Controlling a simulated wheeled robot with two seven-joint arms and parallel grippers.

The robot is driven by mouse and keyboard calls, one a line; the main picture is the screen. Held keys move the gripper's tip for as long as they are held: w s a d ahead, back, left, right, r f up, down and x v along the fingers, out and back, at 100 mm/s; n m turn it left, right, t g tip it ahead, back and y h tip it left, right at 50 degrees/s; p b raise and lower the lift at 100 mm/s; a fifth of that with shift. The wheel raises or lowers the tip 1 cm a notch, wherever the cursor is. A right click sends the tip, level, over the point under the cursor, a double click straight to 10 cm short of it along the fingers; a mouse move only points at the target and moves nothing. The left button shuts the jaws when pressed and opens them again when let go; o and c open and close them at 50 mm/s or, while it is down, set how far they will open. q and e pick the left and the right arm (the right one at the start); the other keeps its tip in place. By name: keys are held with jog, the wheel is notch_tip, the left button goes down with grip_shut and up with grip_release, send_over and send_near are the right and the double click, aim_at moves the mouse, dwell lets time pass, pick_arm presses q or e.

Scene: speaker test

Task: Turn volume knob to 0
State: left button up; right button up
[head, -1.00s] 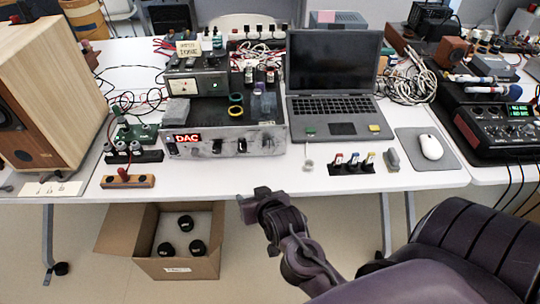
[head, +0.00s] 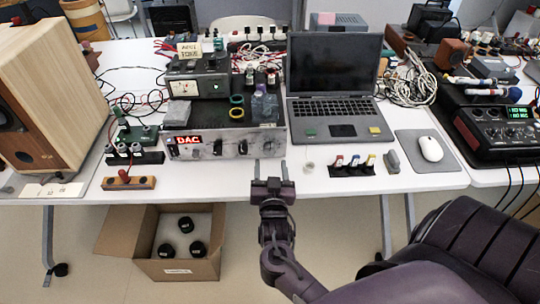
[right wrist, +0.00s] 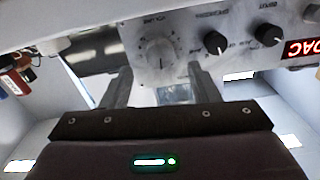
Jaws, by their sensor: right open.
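The silver DAC box (head: 230,150) stands at the table's front edge. Its front carries a red DAC label (head: 182,140) and two black knobs, one (right wrist: 215,43) and another (right wrist: 267,35) in the right wrist view. A larger pale silver knob (right wrist: 158,50) with a dial scale sits beside them, at the box's right end in the head view. My right gripper (head: 271,170) is open and empty, just in front of that end. In the right wrist view its fingers (right wrist: 162,82) point toward the silver knob, not closed on it. My left gripper is not in view.
A laptop (head: 335,105) stands right of the box. A wooden speaker (head: 60,80) and a small wooden block (head: 128,183) are at left. A rack of coloured plugs (head: 352,168) lies right of the gripper. A cardboard box (head: 120,235) is on the floor below.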

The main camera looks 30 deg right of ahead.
aim_at(270, 152)
jog(key=shift+x, duration=2.3)
jog(key=shift+c, duration=0.4)
